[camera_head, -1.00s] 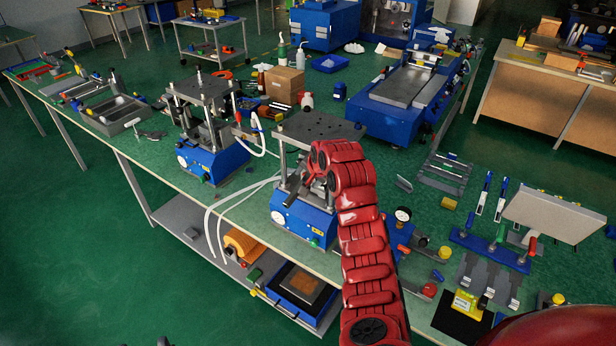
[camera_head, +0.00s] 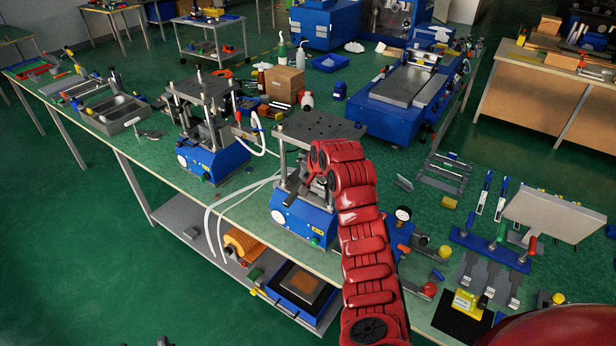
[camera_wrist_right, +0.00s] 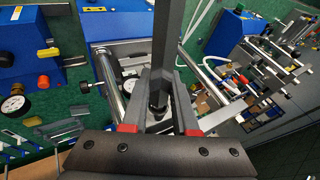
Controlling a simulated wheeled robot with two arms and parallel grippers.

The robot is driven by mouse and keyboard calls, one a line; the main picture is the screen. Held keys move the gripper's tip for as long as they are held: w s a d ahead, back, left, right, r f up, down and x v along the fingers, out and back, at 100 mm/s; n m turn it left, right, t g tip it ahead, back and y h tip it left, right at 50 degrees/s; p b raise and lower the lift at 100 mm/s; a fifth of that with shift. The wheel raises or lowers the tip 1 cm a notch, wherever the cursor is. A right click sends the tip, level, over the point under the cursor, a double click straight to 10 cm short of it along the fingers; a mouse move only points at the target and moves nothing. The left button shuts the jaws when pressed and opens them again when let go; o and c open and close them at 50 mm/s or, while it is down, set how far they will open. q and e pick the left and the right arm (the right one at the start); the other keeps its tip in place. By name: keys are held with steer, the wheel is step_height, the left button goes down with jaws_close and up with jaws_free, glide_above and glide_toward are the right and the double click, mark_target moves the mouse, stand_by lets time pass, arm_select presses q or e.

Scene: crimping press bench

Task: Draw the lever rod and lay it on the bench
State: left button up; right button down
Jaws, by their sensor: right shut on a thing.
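My right arm reaches over the nearer blue press (camera_head: 303,218). My right gripper (camera_head: 298,184) is at the press's front side, below its dark top plate (camera_head: 320,128). In the right wrist view the gripper (camera_wrist_right: 160,92) is shut on the lever rod (camera_wrist_right: 170,38), a dark grey straight bar that runs up the picture from between the fingers. Red marks show on both fingers. The rod's lower end is hidden by the gripper, so I cannot tell whether it is clear of the press. My left gripper is not in view.
A second blue press (camera_head: 212,158) stands to the left, with white hoses (camera_head: 222,203) between the two. A gauge fixture (camera_head: 402,215) stands right of my arm.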

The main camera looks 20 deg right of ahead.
mark_target(294, 190)
steer(key=shift+a, duration=0.15)
steer(key=shift+s+a, duration=1)
steer(key=shift+a, duration=0.05)
steer(key=shift+a, duration=0.15)
steer(key=shift+s+a, duration=0.95)
steer(key=shift+a, duration=0.2)
steer(key=shift+s+a+r, duration=0.1)
steer(key=shift+s+a, duration=0.8)
steer(key=shift+a, duration=0.25)
